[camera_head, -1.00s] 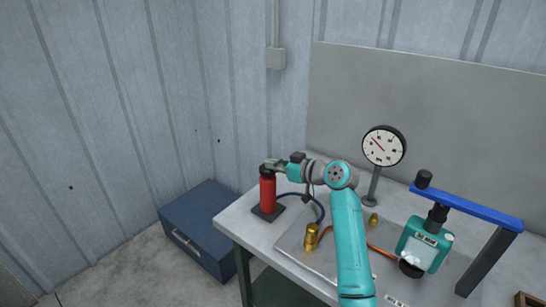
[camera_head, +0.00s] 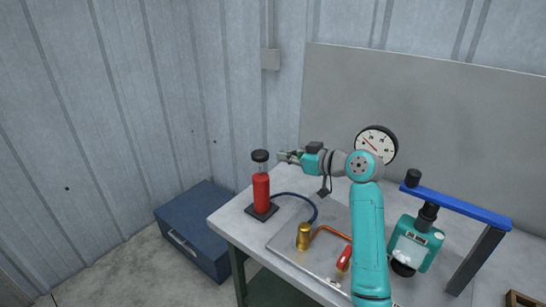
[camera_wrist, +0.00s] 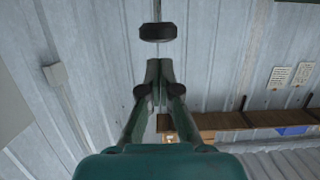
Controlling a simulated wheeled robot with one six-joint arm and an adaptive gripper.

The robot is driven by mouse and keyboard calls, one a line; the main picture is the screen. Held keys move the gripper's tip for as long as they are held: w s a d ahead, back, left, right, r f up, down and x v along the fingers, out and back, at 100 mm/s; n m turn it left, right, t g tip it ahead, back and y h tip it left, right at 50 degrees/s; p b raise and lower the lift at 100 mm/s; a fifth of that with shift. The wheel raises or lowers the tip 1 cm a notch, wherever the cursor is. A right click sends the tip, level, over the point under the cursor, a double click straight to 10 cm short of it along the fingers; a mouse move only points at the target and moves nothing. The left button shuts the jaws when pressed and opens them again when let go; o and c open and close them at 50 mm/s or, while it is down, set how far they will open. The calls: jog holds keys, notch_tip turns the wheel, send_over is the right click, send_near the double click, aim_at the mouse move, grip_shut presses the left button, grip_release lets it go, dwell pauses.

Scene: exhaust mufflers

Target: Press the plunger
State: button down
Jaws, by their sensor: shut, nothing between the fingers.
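The plunger is a red cylinder (camera_head: 261,192) standing upright on a small dark base at the left end of the bench. Its black cap (camera_head: 260,156) is raised above the cylinder, with a pale rod section showing between them. My gripper (camera_head: 281,156) is just right of the cap, at about its height, and seems apart from it. In the wrist view the black cap (camera_wrist: 158,33) sits beyond the fingertips. My gripper (camera_wrist: 158,66) is shut and empty there, with a small gap to the cap.
A blue hose (camera_head: 298,197) runs from the cylinder to a brass fitting (camera_head: 303,236). A dial gauge (camera_head: 377,143) stands behind my arm. A teal device (camera_head: 415,241) under a blue bar (camera_head: 456,206) is at right. A blue toolbox (camera_head: 200,230) is on the floor.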

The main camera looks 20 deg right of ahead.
jog(key=shift+v, duration=1.35)
jog(key=shift+a, duration=0.1)
